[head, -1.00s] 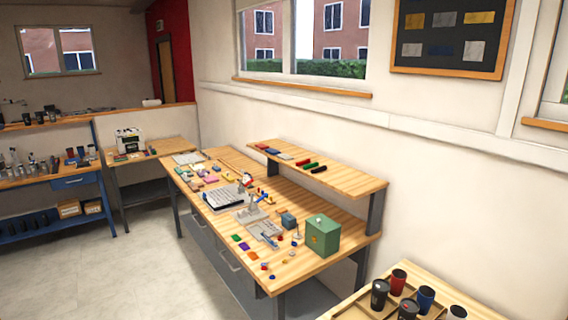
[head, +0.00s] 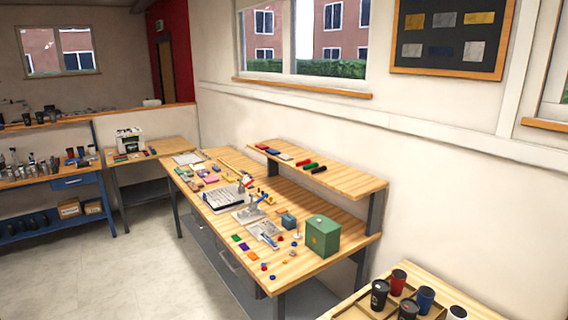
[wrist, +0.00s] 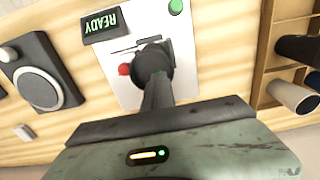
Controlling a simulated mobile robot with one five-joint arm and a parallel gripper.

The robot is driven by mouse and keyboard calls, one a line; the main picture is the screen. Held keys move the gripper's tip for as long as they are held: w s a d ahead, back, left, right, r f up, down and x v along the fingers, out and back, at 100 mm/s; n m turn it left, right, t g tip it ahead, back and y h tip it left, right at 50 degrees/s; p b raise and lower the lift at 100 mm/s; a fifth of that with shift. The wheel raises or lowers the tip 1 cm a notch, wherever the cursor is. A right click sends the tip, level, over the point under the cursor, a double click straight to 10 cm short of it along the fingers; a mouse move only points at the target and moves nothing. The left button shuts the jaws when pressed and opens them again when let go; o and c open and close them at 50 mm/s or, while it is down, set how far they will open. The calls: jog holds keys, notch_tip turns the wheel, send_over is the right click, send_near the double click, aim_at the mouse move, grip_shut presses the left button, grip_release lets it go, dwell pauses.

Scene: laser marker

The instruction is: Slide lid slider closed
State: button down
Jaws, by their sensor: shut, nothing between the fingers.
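In the wrist view, a white control panel (wrist: 187,72) carries a red button (wrist: 124,69), a green light (wrist: 176,6) and thin dark lines. A black display (wrist: 101,25) beside it reads READY, upside down in the picture. My gripper (wrist: 156,88) reaches up from the bottom as a narrow dark shape over the panel, its fingers shut and empty. A dark rounded part shows at its tip; I cannot tell whether it is a knob or fingertip, or whether they touch. I cannot make out the lid slider for certain. The head view does not show my gripper.
In the wrist view, a black unit with a round dial (wrist: 38,88) lies at left, and a wooden rack (wrist: 262,80) with cups stands close at right. In the head view, a wooden workbench (head: 330,268) holds a green box (head: 322,236) and many small items.

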notch_tip(320, 180, up, 7)
jog(key=p, duration=0.6)
jog(key=shift+w+f, duration=0.1)
jog(key=shift+f, duration=0.05)
jog(key=w+a+f+n+b, duration=0.2)
jog(key=w+a+n, duration=0.3)
jog(key=w+a, duration=1.45)
jog(key=w+a+f+n+b, duration=0.1)
jog(key=a+n, duration=0.4)
jog(key=a, duration=2.6)
jog(key=shift+w+a+f+n+b, duration=0.2)
jog(key=shift+a+f+n+b, duration=0.1)
jog(key=shift+f+n, duration=0.15)
jog(key=shift+d, duration=0.1)
